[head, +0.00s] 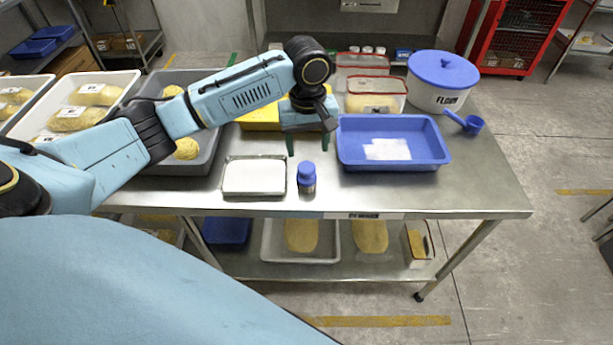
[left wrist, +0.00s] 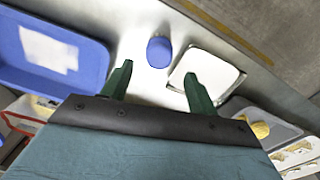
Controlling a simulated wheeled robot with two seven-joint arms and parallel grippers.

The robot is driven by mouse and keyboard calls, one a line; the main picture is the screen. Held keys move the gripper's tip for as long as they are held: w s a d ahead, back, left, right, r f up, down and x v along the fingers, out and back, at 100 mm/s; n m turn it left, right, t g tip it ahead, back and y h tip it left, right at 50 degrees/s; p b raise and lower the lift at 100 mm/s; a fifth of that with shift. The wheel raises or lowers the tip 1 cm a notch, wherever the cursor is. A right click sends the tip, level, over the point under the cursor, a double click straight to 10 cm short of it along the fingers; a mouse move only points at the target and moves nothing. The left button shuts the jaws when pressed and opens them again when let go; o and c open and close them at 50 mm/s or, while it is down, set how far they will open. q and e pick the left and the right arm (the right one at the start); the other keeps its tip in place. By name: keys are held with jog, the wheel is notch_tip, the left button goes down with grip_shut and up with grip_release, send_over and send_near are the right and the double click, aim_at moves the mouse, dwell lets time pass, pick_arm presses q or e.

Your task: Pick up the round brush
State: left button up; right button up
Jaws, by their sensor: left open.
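The round brush (head: 306,178), a small upright piece with a blue rounded top and a darker, greyish lower part, stands near the front edge of the steel table (head: 440,195). In the left wrist view its blue top (left wrist: 159,52) shows just beyond the fingertips, roughly centred between them. My left gripper (head: 308,148) is open and empty, its green fingers pointing down above the table, behind the brush. The fingers also show in the left wrist view (left wrist: 158,72), apart from the brush. My right gripper is not in view.
A white-topped metal tray (head: 254,177) stands close left of the brush. A blue tray (head: 430,160) with a white patch stands to its right. Clear-sided boxes with red rims (head: 376,85), a flour tub (head: 437,98) and a blue scoop (head: 472,125) stand behind. The front right is bare.

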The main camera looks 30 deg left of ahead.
aim_at(307, 168)
pick_arm(q)
jog(key=shift+w+a+f, duration=0.1)
jog(key=shift+a, duration=0.15)
notch_tip(307, 168, down, 8)
jog(key=shift+r+b, duration=0.25)
jog(key=shift+b, duration=0.3)
jog(key=shift+w+a+f+b, duration=0.15)
jog(key=shift+f+b, duration=0.1)
jog(key=shift+f, duration=1.05)
jog(key=shift+w+f+b, duration=0.1)
jog(key=shift+f+b, duration=0.15)
jog(key=shift+f, duration=1.05)
jog(key=c, duration=0.8)
notch_tip(307, 168, up, 10)
jog(key=shift+r+p, duration=0.1)
jog(key=shift+p, duration=0.7)
jog(key=shift+c, duration=0.2)
jog(key=o, duration=0.5)
jog(key=c, duration=0.3)
